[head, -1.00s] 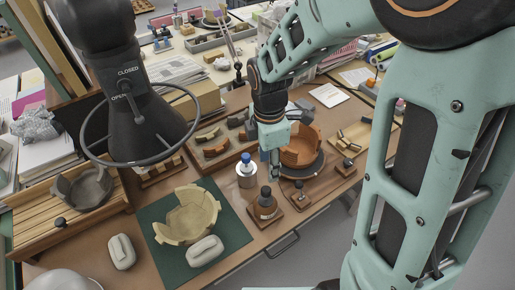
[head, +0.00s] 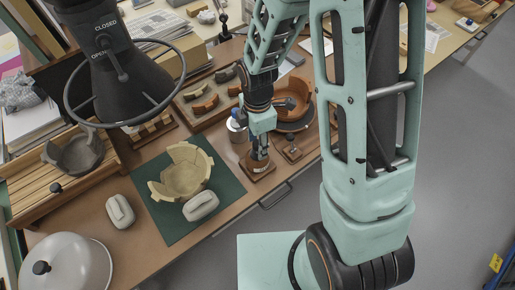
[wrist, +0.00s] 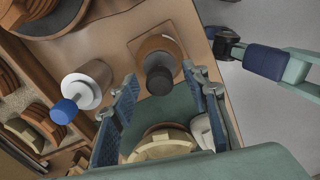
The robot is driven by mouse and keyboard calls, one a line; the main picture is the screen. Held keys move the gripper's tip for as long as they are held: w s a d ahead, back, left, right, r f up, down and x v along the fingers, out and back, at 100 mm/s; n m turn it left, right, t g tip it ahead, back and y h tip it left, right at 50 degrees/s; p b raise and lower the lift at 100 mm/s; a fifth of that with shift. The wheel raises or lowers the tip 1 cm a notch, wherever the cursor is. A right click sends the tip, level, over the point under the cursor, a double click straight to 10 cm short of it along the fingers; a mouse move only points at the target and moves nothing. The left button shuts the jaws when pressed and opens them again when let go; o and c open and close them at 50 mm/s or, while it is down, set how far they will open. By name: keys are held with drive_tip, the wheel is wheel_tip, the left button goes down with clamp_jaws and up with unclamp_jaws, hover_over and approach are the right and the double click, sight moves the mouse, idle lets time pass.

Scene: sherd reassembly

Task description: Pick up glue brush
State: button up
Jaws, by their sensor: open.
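No separate brush shows clearly. A brown glass jar (wrist: 158,48) with a black cap or handle (wrist: 160,78) stands upright on a square wooden base (wrist: 183,22); whether this black top is the glue brush's handle I cannot tell. The jar also shows in the head view (head: 259,168), partly hidden under my gripper (head: 259,153). In the wrist view my gripper (wrist: 160,80) is open, one blue-padded finger on each side of the black top. I see no contact; whether the top is at fingertip depth I cannot tell.
A pale partial bowl (head: 184,172) sits on a green mat (head: 222,190). An orange-brown bowl (head: 290,97) stands behind, and a small wooden stand (head: 291,147) is right of the jar.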

drive_tip(key=shift+f, duration=0.25)
drive_tip(key=shift+c, duration=0.3)
drive_tip(key=c, duration=0.9)
drive_tip(key=shift+r, duration=0.1)
